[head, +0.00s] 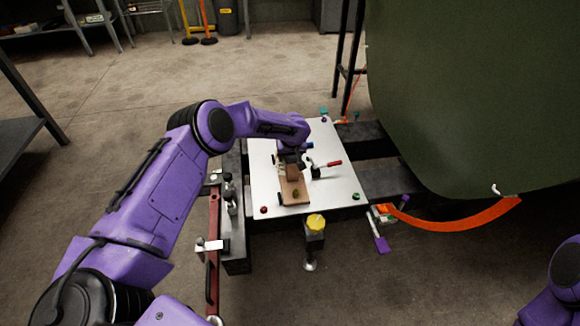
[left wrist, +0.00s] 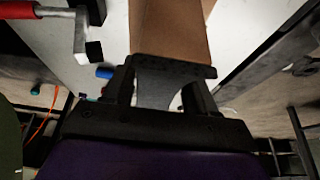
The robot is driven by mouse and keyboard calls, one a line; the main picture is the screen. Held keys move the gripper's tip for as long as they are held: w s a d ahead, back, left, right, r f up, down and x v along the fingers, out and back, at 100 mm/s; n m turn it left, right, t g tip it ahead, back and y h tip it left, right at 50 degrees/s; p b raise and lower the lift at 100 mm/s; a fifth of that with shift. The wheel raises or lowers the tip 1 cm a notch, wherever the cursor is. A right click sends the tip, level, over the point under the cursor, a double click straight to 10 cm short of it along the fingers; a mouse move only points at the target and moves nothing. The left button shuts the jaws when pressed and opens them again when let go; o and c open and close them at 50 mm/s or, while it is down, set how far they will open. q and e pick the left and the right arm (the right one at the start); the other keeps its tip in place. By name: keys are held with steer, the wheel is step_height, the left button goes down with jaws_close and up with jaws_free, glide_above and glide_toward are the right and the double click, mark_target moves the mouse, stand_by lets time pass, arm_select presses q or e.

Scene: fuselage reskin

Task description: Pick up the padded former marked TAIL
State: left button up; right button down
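My left gripper (head: 291,152) reaches down over a white panel, at the far end of a brown wooden piece (head: 292,188). In the left wrist view its two dark fingers (left wrist: 165,88) stand apart, with a grey surface between them and a dark bar across their tips. The brown piece (left wrist: 168,28) runs on past the tips. I cannot tell whether the fingers grip it or only stand around it. No TAIL marking is readable, so I cannot tell whether this piece is the padded former. My right gripper is out of view.
The white panel (head: 262,185) lies on a dark frame. A red-handled clamp (head: 328,164) stands close right of the gripper. A yellow-topped post (head: 315,222) stands at the panel's front edge. A large green curved skin (head: 470,90) and an orange strip (head: 460,219) are to the right.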

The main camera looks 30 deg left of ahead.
arm_select(q)
jaws_close()
steer(key=shift+r, duration=0.1)
